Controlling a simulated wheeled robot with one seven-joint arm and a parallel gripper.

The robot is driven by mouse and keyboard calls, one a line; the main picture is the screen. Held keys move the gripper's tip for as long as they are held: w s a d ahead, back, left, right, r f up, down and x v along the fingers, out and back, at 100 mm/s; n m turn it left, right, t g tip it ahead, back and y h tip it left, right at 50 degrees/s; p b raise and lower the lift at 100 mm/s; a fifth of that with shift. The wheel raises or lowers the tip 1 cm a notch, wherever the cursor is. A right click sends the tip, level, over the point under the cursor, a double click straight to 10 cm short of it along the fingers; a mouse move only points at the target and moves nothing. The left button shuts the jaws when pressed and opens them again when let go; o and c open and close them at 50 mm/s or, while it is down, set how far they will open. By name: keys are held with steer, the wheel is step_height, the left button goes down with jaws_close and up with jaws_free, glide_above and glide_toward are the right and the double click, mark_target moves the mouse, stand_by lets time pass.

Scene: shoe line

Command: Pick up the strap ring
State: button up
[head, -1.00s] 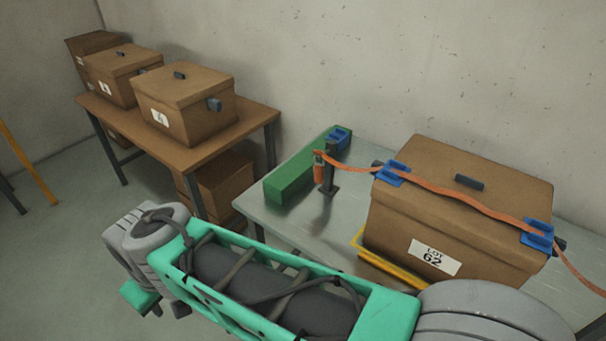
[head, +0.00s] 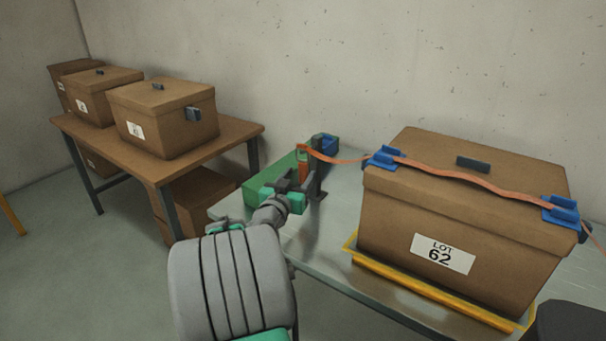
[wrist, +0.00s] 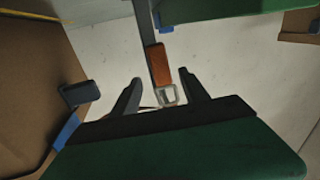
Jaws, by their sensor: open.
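The strap ring (wrist: 167,95) is a small pale metal loop at the end of an orange strap. In the wrist view it shows between the two fingers of my gripper (wrist: 159,76), nearer the right finger, and neither finger visibly touches it. The orange end piece (wrist: 159,64) is beside a dark post. In the head view my gripper (head: 293,180) is open at the dark post (head: 318,168), and the orange strap (head: 346,160) runs from there to the box. The ring is hidden behind my gripper in that view.
The LOT 62 box (head: 440,220) stands on the metal table (head: 325,245) inside a yellow frame (head: 430,290), with blue clips (head: 562,212) on its lid edges. A wooden table (head: 235,140) holds more boxes.

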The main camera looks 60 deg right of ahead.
mark_target(302, 171)
steer(key=d, duration=0.4)
steer(key=shift+w+f, duration=0.15)
steer(key=shift+w, duration=0.2)
steer(key=shift+c, duration=0.4)
jaws_close()
